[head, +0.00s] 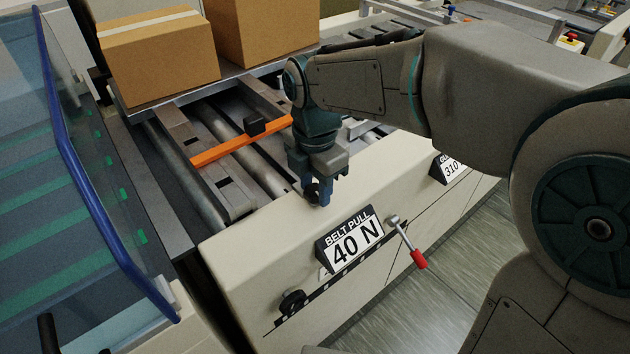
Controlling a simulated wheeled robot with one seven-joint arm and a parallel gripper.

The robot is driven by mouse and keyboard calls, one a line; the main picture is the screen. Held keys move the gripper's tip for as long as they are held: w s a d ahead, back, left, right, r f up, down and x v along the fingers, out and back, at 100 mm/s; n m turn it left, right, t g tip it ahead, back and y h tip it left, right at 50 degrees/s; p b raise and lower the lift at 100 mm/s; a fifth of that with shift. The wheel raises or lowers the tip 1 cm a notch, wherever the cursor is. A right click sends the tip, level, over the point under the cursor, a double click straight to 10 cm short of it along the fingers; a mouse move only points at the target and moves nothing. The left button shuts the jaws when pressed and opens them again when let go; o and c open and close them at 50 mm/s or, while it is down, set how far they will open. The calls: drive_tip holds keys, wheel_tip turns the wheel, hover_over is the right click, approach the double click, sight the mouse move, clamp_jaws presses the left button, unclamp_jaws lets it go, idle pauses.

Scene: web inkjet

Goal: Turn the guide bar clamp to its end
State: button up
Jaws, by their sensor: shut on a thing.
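The orange guide bar (236,142) lies across the rollers, with a black block (262,122) on it. My gripper (319,197) points down at the top edge of the cream machine side, to the right of the bar. It is shut on a small dark knob (312,194), which appears to be the guide bar clamp. The fingers hide most of the knob, so its turned angle cannot be read.
A sign "BELT PULL 40 N" (351,241), a red-handled crank (410,246) and a black knob (291,302) are on the machine's side. Two cardboard boxes (160,60) stand behind the rollers. A blue-edged clear guard (70,170) stands at left.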

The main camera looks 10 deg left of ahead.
drive_tip(key=m+p, duration=0.1)
drive_tip(key=m, duration=0.3)
drive_tip(key=shift+r+m, duration=0.1)
drive_tip(key=shift+m, duration=0.2)
drive_tip(key=m+p, duration=0.1)
drive_tip(key=m, duration=0.3)
drive_tip(key=shift+m, duration=0.3)
drive_tip(key=m, duration=0.3)
drive_tip(key=shift+p, duration=0.35)
drive_tip(key=m, duration=0.8)
drive_tip(key=shift+m, duration=0.3)
drive_tip(key=m, duration=0.4)
drive_tip(key=shift+m, duration=0.3)
drive_tip(key=m, duration=0.4)
drive_tip(key=shift+m, duration=2.1)
drive_tip(key=shift+a, duration=0.1)
